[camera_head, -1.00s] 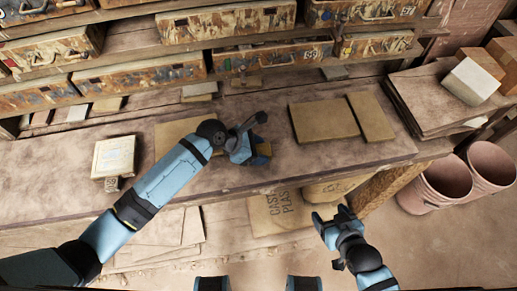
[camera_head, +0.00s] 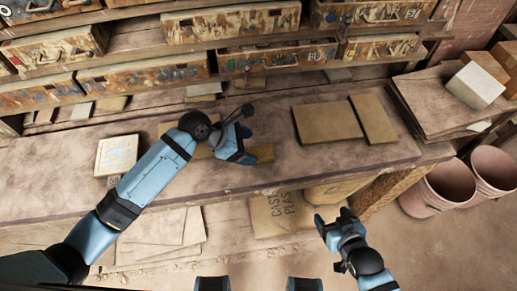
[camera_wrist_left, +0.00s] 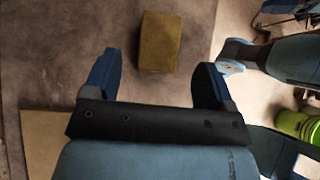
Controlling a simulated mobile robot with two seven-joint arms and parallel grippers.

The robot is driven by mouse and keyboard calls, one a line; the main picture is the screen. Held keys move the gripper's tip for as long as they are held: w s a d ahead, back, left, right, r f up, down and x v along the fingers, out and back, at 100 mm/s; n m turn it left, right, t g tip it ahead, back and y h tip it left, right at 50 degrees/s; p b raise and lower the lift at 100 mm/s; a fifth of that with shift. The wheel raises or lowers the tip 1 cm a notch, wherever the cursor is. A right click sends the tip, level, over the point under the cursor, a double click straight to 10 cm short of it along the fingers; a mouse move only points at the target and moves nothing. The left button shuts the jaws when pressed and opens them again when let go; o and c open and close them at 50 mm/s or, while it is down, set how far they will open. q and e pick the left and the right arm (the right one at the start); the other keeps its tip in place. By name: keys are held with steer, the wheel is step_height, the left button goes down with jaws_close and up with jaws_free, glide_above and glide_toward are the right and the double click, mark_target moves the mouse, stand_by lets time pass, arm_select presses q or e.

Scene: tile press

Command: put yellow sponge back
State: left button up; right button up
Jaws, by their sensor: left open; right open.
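The yellow sponge (camera_head: 264,153) lies on the workbench near its front edge, just right of my left gripper (camera_head: 241,152). In the left wrist view the sponge (camera_wrist_left: 160,41) shows whole, ahead of the left gripper (camera_wrist_left: 156,62), its near end between the two fingertips in the picture. The fingers are apart and nothing is held. My right gripper (camera_head: 334,217) is open and empty, in front of the bench at the lower right.
The workbench (camera_head: 50,185) bears a cream tile block (camera_head: 116,156) at left and two brown boards (camera_head: 328,121), (camera_head: 373,119) at right. Another board (camera_head: 172,128) lies partly under my left arm. Drawers (camera_head: 140,75) line the back. Pink buckets (camera_head: 437,188) stand at right.

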arm_select(q)
steer(key=w+v, duration=0.1)
steer(key=v, duration=0.5)
steer(key=shift+s+a, duration=0.15)
steer(key=shift+s, duration=0.4)
steer(key=shift+r, duration=0.15)
